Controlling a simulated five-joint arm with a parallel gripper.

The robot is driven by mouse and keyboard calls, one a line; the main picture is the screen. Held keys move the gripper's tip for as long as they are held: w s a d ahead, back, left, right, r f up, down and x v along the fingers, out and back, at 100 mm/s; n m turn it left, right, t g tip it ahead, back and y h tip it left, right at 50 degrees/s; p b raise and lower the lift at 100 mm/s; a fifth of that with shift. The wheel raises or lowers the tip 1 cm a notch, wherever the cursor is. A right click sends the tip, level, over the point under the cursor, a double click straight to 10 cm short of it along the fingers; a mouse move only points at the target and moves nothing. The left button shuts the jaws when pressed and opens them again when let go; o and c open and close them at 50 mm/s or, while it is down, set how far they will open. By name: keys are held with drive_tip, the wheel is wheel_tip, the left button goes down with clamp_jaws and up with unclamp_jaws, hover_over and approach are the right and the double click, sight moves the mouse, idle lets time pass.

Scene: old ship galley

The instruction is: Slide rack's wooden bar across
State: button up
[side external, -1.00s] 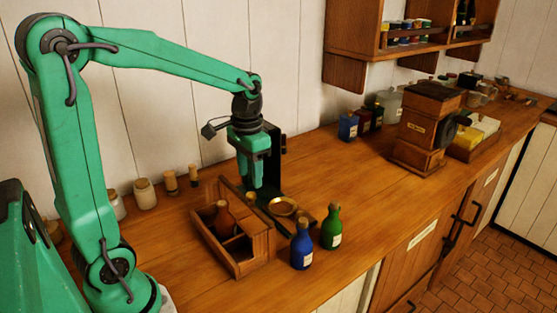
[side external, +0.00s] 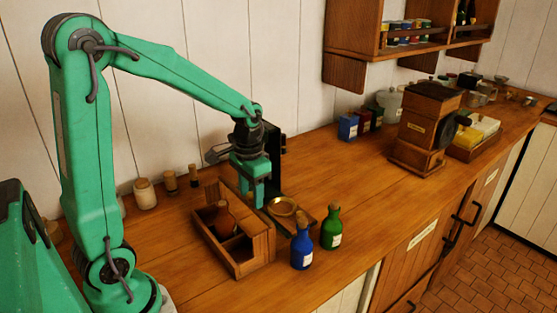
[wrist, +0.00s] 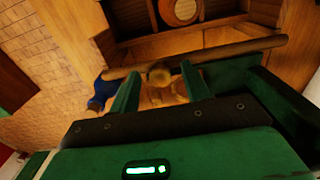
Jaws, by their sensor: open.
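The wooden rack (side external: 232,262) stands on the counter, an open box with compartments and a brown corked bottle (side external: 226,222) in one. My gripper (side external: 254,203) is low beside the rack's far end. In the side view, the bar is hard to make out.
A blue bottle (side external: 302,248) and a green bottle (side external: 331,228) stand right of the rack. Jars (side external: 145,194) line the wall. A wooden grinder (side external: 425,128) stands farther right. The counter between is clear.

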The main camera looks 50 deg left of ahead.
drive_tip(key=shift+c, duration=0.5)
drive_tip(key=c, duration=0.8)
drive_tip(key=shift+s, duration=1.95)
drive_tip(key=o, duration=0.9)
drive_tip(key=shift+r, duration=0.15)
